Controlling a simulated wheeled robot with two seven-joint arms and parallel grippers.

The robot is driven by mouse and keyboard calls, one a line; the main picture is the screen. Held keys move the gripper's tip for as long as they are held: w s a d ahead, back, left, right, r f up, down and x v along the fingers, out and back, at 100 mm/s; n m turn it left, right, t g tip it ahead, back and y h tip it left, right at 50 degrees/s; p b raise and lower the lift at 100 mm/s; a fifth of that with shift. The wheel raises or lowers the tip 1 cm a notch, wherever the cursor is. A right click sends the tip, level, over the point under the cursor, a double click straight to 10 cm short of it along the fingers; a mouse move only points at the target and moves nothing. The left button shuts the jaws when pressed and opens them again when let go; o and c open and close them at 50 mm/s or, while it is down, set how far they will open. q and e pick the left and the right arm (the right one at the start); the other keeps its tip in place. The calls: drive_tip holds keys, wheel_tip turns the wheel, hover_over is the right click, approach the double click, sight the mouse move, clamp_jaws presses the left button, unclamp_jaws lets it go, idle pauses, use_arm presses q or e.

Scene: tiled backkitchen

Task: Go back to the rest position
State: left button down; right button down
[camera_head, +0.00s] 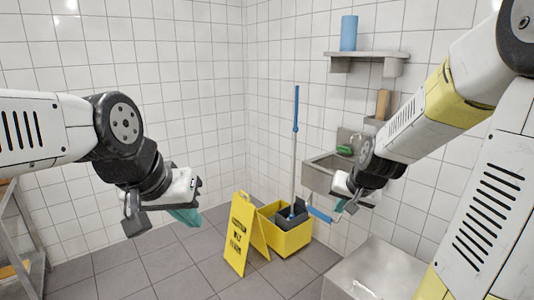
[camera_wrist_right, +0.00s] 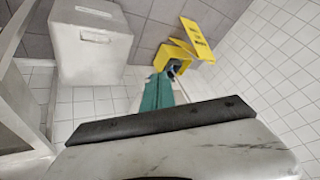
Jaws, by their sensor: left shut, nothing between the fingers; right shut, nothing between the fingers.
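My left gripper (camera_head: 188,216) hangs in the air at the left of the head view, its teal fingers pointing down, shut and empty. My right gripper (camera_head: 341,205) is in the air in front of the sink in the head view, shut and small. Its teal fingers also show in the right wrist view (camera_wrist_right: 158,92), closed together with nothing between them. Neither gripper touches anything that I can see.
A yellow wet-floor sign (camera_head: 238,235) stands beside a yellow mop bucket (camera_head: 290,240) with a blue-handled mop (camera_head: 295,150). A wall sink (camera_head: 318,174), a shelf (camera_head: 367,56) with a blue roll (camera_head: 349,33), and a metal box (camera_head: 375,268) are at right. A metal rack (camera_head: 38,262) stands left.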

drive_tip(key=s+a+r+n, duration=0.1)
drive_tip(key=s+a+r, duration=0.1)
drive_tip(key=s, duration=0.4)
drive_tip(key=s+a+r+n, duration=0.1)
drive_tip(key=s+a+r, duration=0.1)
drive_tip(key=s+r, duration=0.2)
drive_tip(key=s+a+r+n+g+y, duration=0.1)
drive_tip(key=s+r+n, duration=0.1)
drive_tip(key=s, duration=0.6)
drive_tip(key=shift+s+a+r, duration=0.3)
drive_tip(key=shift+a+r, duration=0.1)
drive_tip(key=shift+r, duration=0.45)
drive_tip(key=shift+d, duration=0.1)
